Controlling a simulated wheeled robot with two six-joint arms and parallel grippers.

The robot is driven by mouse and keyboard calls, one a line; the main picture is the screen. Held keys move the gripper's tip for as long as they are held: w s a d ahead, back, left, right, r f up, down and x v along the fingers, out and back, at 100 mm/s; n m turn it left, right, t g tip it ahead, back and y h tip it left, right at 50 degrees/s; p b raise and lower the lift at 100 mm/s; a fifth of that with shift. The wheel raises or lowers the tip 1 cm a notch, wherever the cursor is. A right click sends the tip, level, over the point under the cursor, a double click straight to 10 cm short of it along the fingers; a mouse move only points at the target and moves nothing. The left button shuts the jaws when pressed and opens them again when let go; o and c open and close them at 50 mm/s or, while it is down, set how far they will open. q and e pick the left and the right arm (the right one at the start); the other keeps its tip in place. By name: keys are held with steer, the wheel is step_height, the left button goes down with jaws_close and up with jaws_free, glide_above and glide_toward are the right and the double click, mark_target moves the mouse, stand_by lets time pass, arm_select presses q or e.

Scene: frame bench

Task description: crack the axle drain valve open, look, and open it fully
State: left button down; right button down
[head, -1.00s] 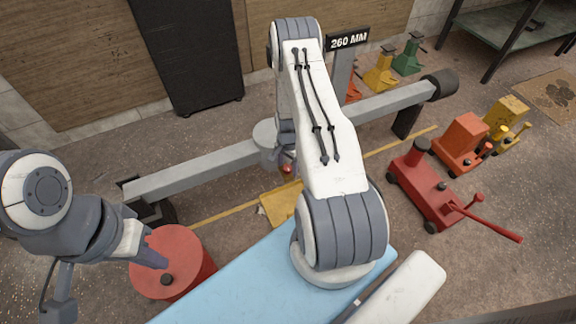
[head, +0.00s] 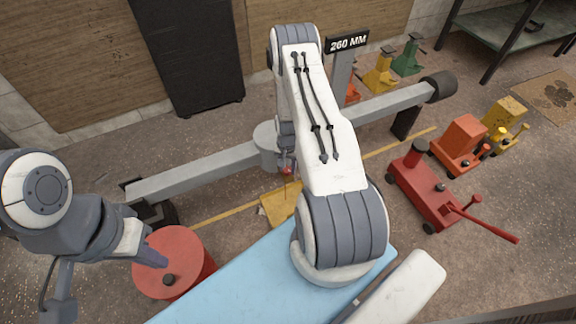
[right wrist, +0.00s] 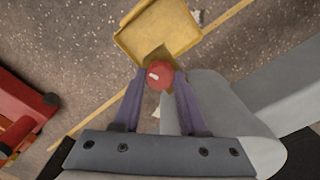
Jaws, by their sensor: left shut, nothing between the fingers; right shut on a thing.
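The axle (head: 200,172) is a long grey beam with a round housing (head: 267,148) at its middle. The red valve knob (head: 287,171) is at the housing, partly hidden behind my right arm. In the right wrist view, the knob (right wrist: 160,75) sits between the fingertips of my right gripper (right wrist: 160,82), which is shut on it. A yellow pan (head: 280,203) lies on the floor below. A brown patch (right wrist: 157,56) shows between knob and pan; I cannot tell whether it is fluid. My left gripper (head: 154,257) is shut and empty by the red drum (head: 178,250).
A red trolley jack (head: 425,190) with a long handle stands at right, beside orange (head: 461,144) and yellow (head: 503,115) units. A post bears a "260 MM" sign (head: 347,41). A dark cabinet (head: 190,50) stands at the back. Bare floor lies behind the axle's left half.

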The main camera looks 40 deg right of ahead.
mark_target(288, 169)
steer(key=shift+n+p, duration=0.3)
steer(key=shift+n, duration=0.9)
steer(key=shift+c, duration=2.2)
jaws_free()
step_height(288, 169, up, 10)
steer(key=p, duration=0.3)
steer(key=shift+r, duration=0.25)
